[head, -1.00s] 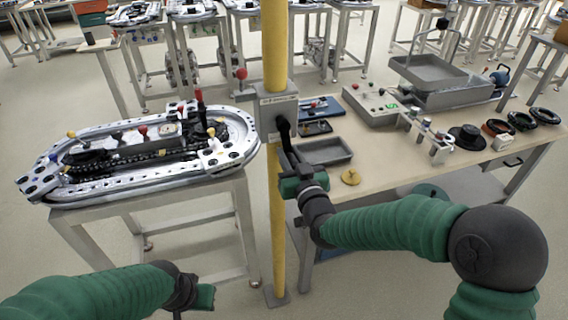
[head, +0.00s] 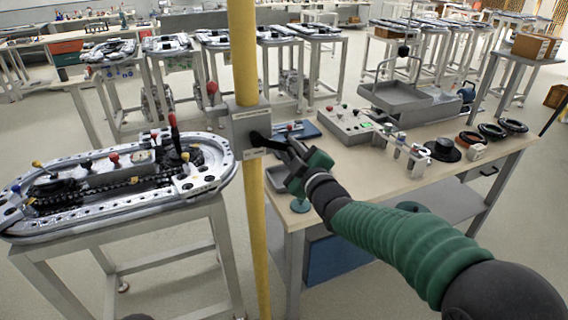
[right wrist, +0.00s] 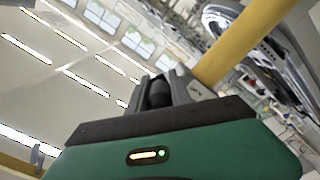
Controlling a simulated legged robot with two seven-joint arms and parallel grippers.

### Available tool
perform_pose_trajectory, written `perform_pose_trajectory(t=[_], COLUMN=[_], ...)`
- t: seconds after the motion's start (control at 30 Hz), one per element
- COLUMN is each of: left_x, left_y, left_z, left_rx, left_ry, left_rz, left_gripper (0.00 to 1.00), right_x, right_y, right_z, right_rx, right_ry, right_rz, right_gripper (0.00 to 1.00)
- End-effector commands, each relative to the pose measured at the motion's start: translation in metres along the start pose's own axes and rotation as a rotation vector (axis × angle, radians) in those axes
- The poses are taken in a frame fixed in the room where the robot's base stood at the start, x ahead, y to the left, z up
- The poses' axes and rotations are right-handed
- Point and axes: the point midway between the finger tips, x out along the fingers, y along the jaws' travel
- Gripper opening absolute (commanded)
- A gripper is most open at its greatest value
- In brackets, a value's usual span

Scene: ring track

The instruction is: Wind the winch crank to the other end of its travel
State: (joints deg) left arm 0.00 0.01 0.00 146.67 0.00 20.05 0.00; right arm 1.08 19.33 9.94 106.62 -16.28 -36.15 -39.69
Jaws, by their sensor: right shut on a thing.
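The winch is a grey box (head: 251,124) fixed to a yellow post in the head view. Its black crank arm (head: 264,141) now points to the right, slightly downward. My right gripper (head: 293,155) is at the outer end of the crank, shut on its handle; the jaws partly hide the grip. In the right wrist view, the fingers (right wrist: 168,90) close around the dark crank handle (right wrist: 158,93). My left gripper does not show in the head view.
The yellow post (head: 247,220) stands between a ring track (head: 75,202) on a stand at left and a workbench (head: 400,175) at right. The bench carries a control box (head: 345,125), a grey tray (head: 400,97) and several small parts. Open floor lies in front.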

Motion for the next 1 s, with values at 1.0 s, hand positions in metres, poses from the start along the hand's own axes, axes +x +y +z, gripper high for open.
perform_pose_trajectory(t=[1.0], left_x=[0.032], left_y=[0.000], left_z=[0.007], left_rx=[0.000], left_ry=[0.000], left_rz=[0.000], left_gripper=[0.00], right_x=[0.000], right_y=[0.043], right_z=[-0.030], right_rx=[-0.529], right_ry=[0.011], right_rz=[0.012], right_gripper=[0.00])
